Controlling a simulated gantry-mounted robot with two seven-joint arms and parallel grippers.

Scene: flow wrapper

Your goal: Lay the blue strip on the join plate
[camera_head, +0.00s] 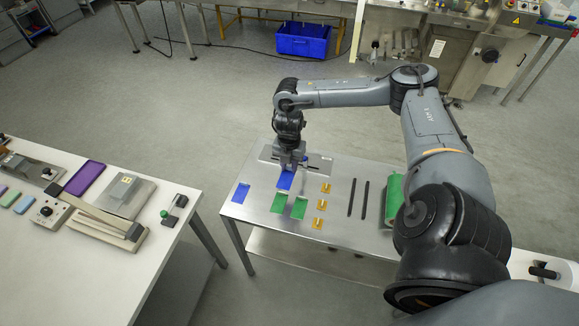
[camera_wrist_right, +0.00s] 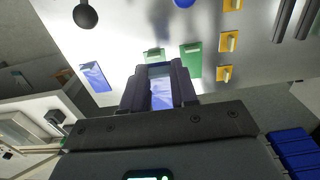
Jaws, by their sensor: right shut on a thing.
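My right gripper (camera_head: 291,163) points down over the back of the steel table and is shut on a blue strip (camera_head: 285,180). That strip also shows between the fingers in the right wrist view (camera_wrist_right: 162,93). A grey plate (camera_head: 320,171) with a dark slot lies at the table's back, apparently the join plate. The gripper is at its front edge, and the strip reaches in front of it; whether they touch I cannot tell. A second blue strip (camera_head: 240,192) lies at the table's left and also in the wrist view (camera_wrist_right: 95,77). My left gripper is not in view.
Two green strips (camera_head: 279,203) (camera_head: 299,208) lie just in front. Yellow knobbed blocks (camera_head: 321,204), two black bars (camera_head: 352,197) and a green roll (camera_head: 394,197) lie to the right. A white table (camera_head: 150,270) with devices stands left across a gap.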

